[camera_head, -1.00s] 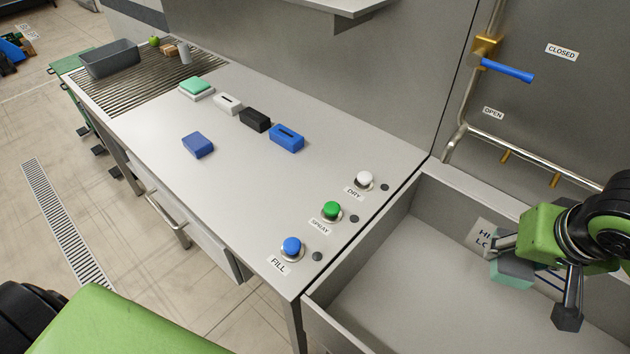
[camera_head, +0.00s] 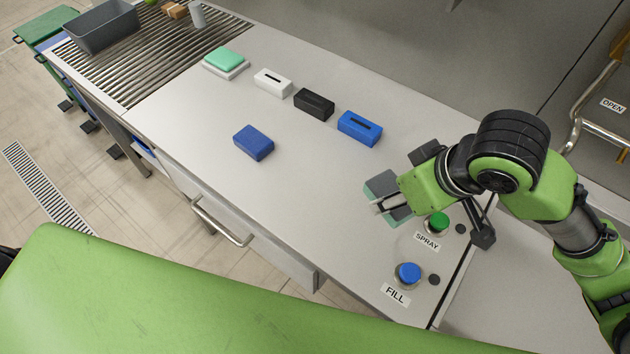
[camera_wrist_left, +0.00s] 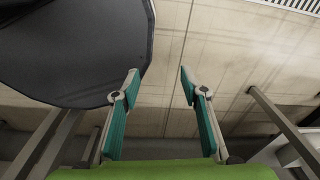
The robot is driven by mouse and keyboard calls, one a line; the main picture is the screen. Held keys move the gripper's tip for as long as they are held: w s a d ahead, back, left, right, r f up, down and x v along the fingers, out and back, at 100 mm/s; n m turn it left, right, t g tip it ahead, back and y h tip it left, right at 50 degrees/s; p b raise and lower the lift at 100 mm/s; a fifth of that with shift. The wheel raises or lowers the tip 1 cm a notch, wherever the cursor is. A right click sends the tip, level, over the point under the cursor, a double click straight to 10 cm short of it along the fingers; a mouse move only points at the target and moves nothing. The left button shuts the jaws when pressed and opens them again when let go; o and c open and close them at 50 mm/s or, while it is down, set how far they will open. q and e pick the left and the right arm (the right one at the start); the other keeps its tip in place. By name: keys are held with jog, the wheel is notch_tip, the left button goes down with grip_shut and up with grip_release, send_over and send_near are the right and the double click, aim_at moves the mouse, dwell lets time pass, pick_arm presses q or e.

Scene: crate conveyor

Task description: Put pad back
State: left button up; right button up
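A pad (camera_head: 380,188) with a dark grey-green face and lighter green edges is in my right gripper (camera_head: 388,203). The gripper appears shut on it, above the counter just left of the green SPRAY button; any contact with the counter is unclear. A blue pad (camera_head: 254,142) lies alone on the counter. A mint-green pad (camera_head: 222,58) sits on a white base at the back. White (camera_head: 272,82), black (camera_head: 314,104) and blue (camera_head: 360,128) slotted blocks stand in a row beside it. My left gripper (camera_wrist_left: 160,85) is open and empty, with teal finger linings.
The blue FILL button (camera_head: 408,273) and the SPRAY button (camera_head: 437,223) are near the counter's right end; the DRY button is hidden by my arm.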

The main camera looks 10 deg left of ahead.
jog(key=s+a+n+g+y, duration=0.1)
jog(key=s+a+n, duration=0.3)
jog(key=a, duration=0.3)
jog(key=p, duration=0.3)
send_over(319, 188)
jog(key=s+d, duration=0.1)
jog(key=d, duration=0.1)
jog(key=shift+n, duration=0.3)
jog(key=f, duration=0.9)
jog(key=shift+a+f, duration=0.15)
jog(key=shift+a, duration=0.1)
jog(key=shift+w+a+f, duration=0.1)
jog(key=shift+f, duration=0.15)
notch_tip(319, 188, down, 3)
jog(key=shift+w+p, duration=0.1)
jog(key=shift+p, duration=0.95)
pick_arm(q)
jog(key=r, duration=0.1)
jog(key=d+r, duration=0.1)
jog(key=r, duration=0.3)
jog(key=shift+s+d+r, duration=0.1)
jog(key=shift+s+d, duration=0.15)
pick_arm(e)
jog(key=shift+f, duration=0.2)
jog(key=o, duration=1.1)
jog(key=shift+f, duration=0.1)
jog(key=shift+c, duration=0.2)
